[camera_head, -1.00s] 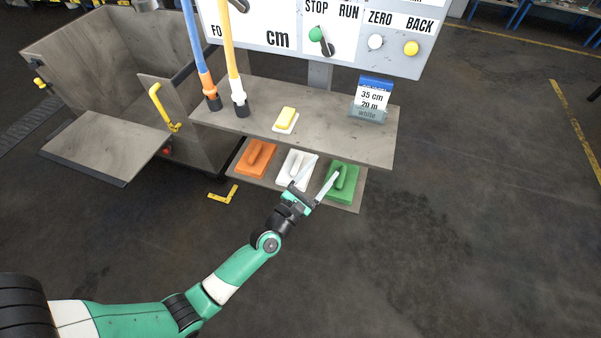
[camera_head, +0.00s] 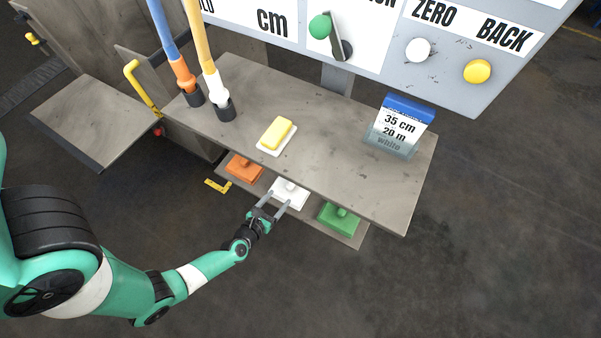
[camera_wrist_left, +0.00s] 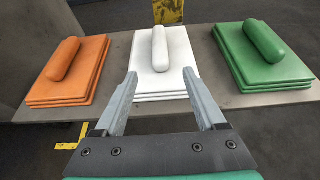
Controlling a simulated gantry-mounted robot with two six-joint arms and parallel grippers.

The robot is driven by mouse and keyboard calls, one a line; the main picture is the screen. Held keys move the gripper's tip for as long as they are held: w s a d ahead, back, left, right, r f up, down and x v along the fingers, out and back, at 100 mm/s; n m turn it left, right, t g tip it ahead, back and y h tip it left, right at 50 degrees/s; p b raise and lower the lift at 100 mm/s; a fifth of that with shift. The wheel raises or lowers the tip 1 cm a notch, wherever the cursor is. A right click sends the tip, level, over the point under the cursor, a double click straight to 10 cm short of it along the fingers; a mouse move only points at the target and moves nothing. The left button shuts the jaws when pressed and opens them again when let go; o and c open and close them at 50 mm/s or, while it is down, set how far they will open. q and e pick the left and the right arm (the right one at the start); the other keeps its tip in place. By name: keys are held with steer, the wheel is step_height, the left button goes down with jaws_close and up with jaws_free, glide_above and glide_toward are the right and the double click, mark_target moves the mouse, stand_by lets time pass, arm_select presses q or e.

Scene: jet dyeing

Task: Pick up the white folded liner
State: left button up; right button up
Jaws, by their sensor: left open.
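The white folded liner (camera_head: 290,192) lies on the lower shelf between an orange and a green one. In the left wrist view the white liner (camera_wrist_left: 163,62) is a layered flat stack with a rounded grip bar on top. My left gripper (camera_head: 273,203) is open and empty at the near edge of the white liner. In the left wrist view its two fingers (camera_wrist_left: 160,92) stand apart, in front of and over the liner's near edge; I cannot tell if they touch it. My right gripper is not in view.
The orange liner (camera_head: 244,168) and green liner (camera_head: 338,217) flank the white one on the lower shelf (camera_wrist_left: 245,100). The upper shelf (camera_head: 325,155) overhangs them, carrying a yellow block (camera_head: 277,132) and a card reading white (camera_head: 397,127). A control panel (camera_head: 375,65) stands behind.

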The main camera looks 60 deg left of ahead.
mark_target(291, 184)
arm_select(q)
steer(key=b+x, duration=0.2)
steer(key=x, duration=0.4)
steer(key=shift+w+a+r, duration=0.15)
steer(key=b+x, duration=0.2)
steer(key=x, duration=0.3)
steer(key=shift+w+a+r+b, duration=0.1)
steer(key=shift+w+a+b, duration=0.1)
steer(key=shift+b, duration=0.1)
steer(key=shift+s+d, duration=0.1)
jaws_close()
